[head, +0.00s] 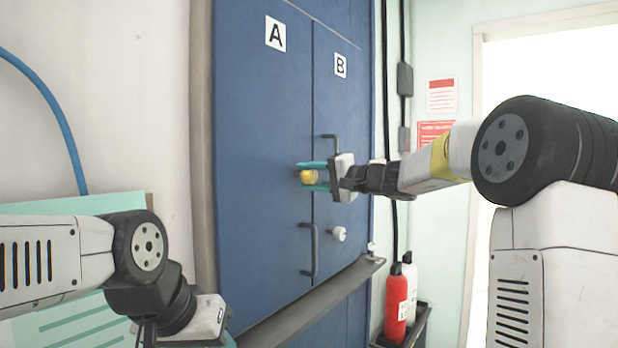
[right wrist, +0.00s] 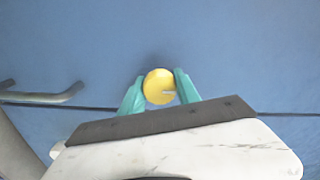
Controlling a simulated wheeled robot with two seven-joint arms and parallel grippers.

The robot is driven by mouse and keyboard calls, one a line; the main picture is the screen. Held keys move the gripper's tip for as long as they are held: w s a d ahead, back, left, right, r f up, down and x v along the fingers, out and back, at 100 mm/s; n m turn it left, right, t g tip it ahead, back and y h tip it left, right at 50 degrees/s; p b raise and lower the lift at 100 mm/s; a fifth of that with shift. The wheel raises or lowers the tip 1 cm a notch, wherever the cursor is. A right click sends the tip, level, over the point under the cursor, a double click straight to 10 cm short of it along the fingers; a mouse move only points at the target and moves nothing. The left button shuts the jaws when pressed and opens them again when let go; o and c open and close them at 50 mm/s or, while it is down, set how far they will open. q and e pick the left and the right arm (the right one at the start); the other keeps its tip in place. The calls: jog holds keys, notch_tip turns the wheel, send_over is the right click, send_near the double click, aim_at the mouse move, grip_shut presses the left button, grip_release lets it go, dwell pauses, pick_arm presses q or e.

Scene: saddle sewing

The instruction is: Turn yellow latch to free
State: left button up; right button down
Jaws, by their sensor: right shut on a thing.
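The yellow latch (head: 309,176) is a round knob on the blue door marked A, near the seam with the door marked B. My right gripper (head: 314,176) reaches in from the right with its teal fingers on either side of the latch. In the right wrist view the fingers close on the yellow latch (right wrist: 159,87), whose face shows a small pale slot mark. My left gripper (head: 226,335) is low at the bottom edge, mostly cut off and partly hidden by its own wrist, so its fingers cannot be judged.
Door A (head: 260,130) has a dark vertical handle (head: 313,250) below the latch. Door B (head: 340,110) has a handle (head: 330,138) and a white knob (head: 339,233). A grey rail (head: 310,305) crosses below. A red extinguisher (head: 396,306) stands at right.

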jog(key=c, duration=0.9)
grip_release()
jog(key=v, duration=0.7)
jog(key=shift+s+d, duration=0.25)
jog(key=shift+d, duration=0.05)
jog(key=s+f+n+g+h, duration=0.2)
jog(key=s+f+h, duration=0.2)
jog(key=s+f, duration=0.6)
jog(key=s+f+n+g+h, duration=0.1)
jog(key=s+f+g+h, duration=0.4)
jog(key=s, duration=0.8)
jog(key=s+d+f+t+h, duration=0.1)
jog(key=s+d+f, duration=0.1)
jog(key=f, duration=0.1)
jog(key=s+d+f+n+h, duration=0.1)
jog(key=s+d+f, duration=0.1)
jog(key=s+d, duration=0.1)
jog(key=s+d+f+t+h, duration=0.1)
jog(key=s+d+f, duration=0.2)
jog(key=shift+s+d+f+n+t, duration=0.15)
jog(key=shift+f+n+t, duration=0.15)
jog(key=shift+f, duration=0.1)
